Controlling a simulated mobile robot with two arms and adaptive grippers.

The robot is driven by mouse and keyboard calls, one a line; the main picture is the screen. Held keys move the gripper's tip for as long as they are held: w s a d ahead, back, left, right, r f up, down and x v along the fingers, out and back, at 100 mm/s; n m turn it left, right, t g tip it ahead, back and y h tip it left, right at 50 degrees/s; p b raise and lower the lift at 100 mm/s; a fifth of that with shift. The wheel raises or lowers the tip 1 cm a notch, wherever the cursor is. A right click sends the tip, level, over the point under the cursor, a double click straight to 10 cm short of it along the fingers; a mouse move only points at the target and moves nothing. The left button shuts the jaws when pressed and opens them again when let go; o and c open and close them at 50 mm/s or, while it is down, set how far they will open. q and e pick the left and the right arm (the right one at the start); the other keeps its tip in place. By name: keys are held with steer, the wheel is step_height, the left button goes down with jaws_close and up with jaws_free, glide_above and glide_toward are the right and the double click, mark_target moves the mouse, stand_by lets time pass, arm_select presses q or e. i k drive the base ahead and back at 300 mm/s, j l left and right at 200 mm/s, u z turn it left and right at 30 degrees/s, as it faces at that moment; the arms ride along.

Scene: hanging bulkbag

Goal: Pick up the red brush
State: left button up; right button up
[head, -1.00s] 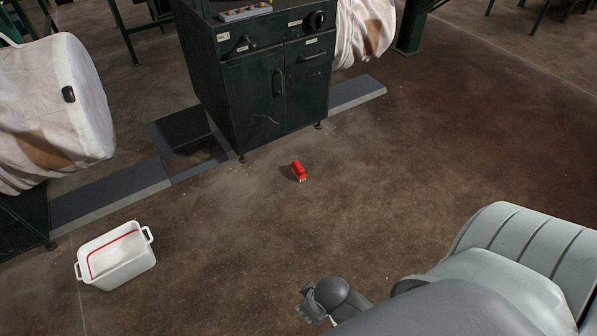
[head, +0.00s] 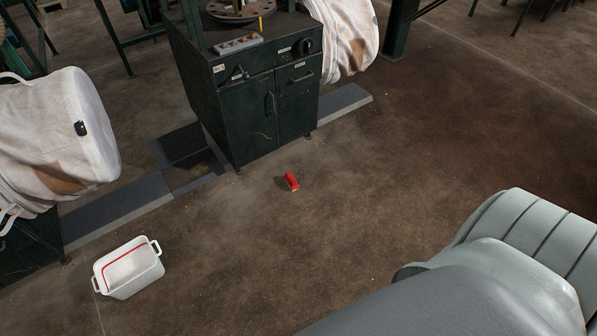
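The red brush (head: 291,181) lies on the brown concrete floor, just in front of the dark green cabinet. Nothing is touching it. My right arm fills the lower right of the head view, but its gripper is out of the picture. My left arm and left gripper are not in view.
The dark green cabinet (head: 247,126) stands behind the brush. A white tub with handles (head: 134,284) sits on the floor at lower left. White bulk bags (head: 62,128) hang at left and behind the cabinet. A low grey plinth (head: 118,207) edges the floor. Open floor lies right of the brush.

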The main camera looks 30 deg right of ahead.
mark_target(290, 180)
steer(key=i+z, duration=0.25)
steer(key=z, duration=0.2)
steer(key=i+z, duration=0.25)
steer(key=z, duration=0.25)
